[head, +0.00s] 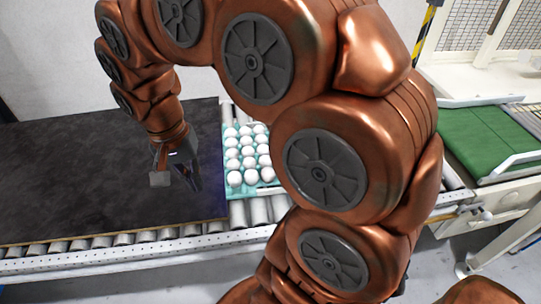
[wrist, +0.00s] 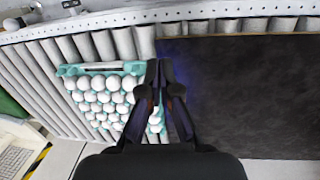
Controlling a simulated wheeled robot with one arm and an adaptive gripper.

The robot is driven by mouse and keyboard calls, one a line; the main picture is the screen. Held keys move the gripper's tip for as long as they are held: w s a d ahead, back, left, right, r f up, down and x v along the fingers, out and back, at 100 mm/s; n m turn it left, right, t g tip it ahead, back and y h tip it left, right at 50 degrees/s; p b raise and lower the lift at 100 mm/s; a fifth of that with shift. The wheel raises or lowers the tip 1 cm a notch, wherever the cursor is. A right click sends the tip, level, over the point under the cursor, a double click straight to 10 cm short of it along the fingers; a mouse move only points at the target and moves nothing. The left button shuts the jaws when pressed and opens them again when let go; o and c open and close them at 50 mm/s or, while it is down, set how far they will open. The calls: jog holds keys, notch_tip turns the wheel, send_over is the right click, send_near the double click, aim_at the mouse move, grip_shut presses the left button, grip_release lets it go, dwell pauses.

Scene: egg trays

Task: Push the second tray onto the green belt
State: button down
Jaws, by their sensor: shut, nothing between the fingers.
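A teal tray (head: 226,187) full of white eggs sits on the rollers just right of the dark board in the head view; my arm hides its right part. The same tray (wrist: 70,70) shows in the wrist view, left of my gripper. My gripper (head: 195,186) is shut and empty, pointing down at the tray's board-side edge; in the wrist view my gripper (wrist: 166,66) overlaps that edge, and I cannot tell whether it touches. The green belt (head: 478,138) is at the right in the head view. Only one tray is clearly seen.
A dark flat board (head: 90,175) covers the rollers on the left. Bare rollers (head: 258,211) and a metal side rail (head: 100,262) run along the front. A white machine frame with mesh (head: 470,42) stands behind the belt.

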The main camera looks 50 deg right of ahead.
jog(key=w+d+f+m+h+b, duration=0.1)
jog(key=w+d+f+m+b, duration=0.3)
jog(key=w+d+m, duration=1.25)
jog(key=shift+m, duration=0.25)
jog(key=f, duration=0.3)
jog(key=f+b, duration=0.1)
jog(key=f, duration=0.7)
jog(key=shift+w+a+f, duration=0.1)
jog(key=shift+a+f, duration=0.15)
jog(key=shift+a, duration=0.1)
jog(key=shift+f+b, duration=0.55)
jog(key=shift+b, duration=0.2)
